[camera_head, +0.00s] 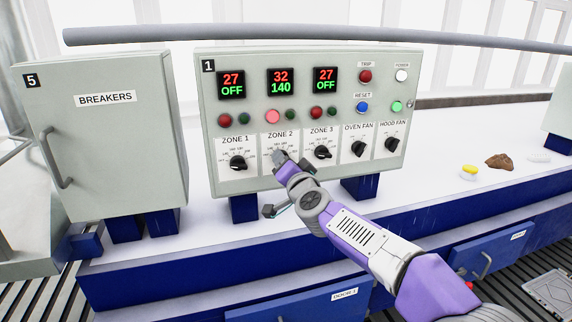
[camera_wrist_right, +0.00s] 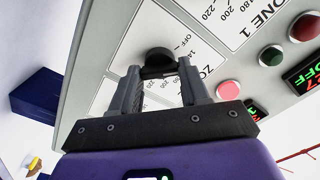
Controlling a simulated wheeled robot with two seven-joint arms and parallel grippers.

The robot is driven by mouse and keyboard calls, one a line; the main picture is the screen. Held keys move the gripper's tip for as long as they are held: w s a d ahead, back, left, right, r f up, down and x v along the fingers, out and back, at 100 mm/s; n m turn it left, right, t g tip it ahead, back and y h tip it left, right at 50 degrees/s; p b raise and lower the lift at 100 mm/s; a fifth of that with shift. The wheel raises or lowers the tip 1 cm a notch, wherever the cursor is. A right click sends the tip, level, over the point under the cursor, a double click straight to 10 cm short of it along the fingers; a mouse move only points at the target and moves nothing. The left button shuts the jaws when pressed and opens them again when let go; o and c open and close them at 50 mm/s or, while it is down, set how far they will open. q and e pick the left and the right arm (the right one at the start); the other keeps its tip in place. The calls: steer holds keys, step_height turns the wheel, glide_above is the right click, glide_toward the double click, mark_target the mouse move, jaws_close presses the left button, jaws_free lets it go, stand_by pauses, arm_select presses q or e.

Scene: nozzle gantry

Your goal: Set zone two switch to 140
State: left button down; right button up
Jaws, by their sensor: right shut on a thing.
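The grey control panel (camera_head: 300,95) marked 1 has a row of black knobs on white dial plates. The zone 2 display (camera_head: 281,82) reads 32 in red above 140 in green, and the zone 2 lamp (camera_head: 272,116) below it glows pink. My right gripper (camera_head: 280,158) is at the zone 2 dial and covers its knob in the head view. In the right wrist view, the fingers of my right gripper (camera_wrist_right: 160,72) are shut on the black zone 2 knob (camera_wrist_right: 158,58). The gripper hides part of the dial numbers. My left gripper is out of view.
The zone 1 knob (camera_head: 237,163) and zone 3 knob (camera_head: 322,152) stand close on either side; their displays read 27 OFF. A breakers cabinet (camera_head: 110,140) is at left. A grey rail (camera_head: 300,38) runs above the panel. Small items, including a brown lump (camera_head: 499,161), lie at right.

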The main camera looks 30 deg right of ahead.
steer(key=o, duration=1.1)
steer(key=shift+c, duration=0.2)
steer(key=v, duration=0.7)
steer(key=shift+s+b, duration=0.3)
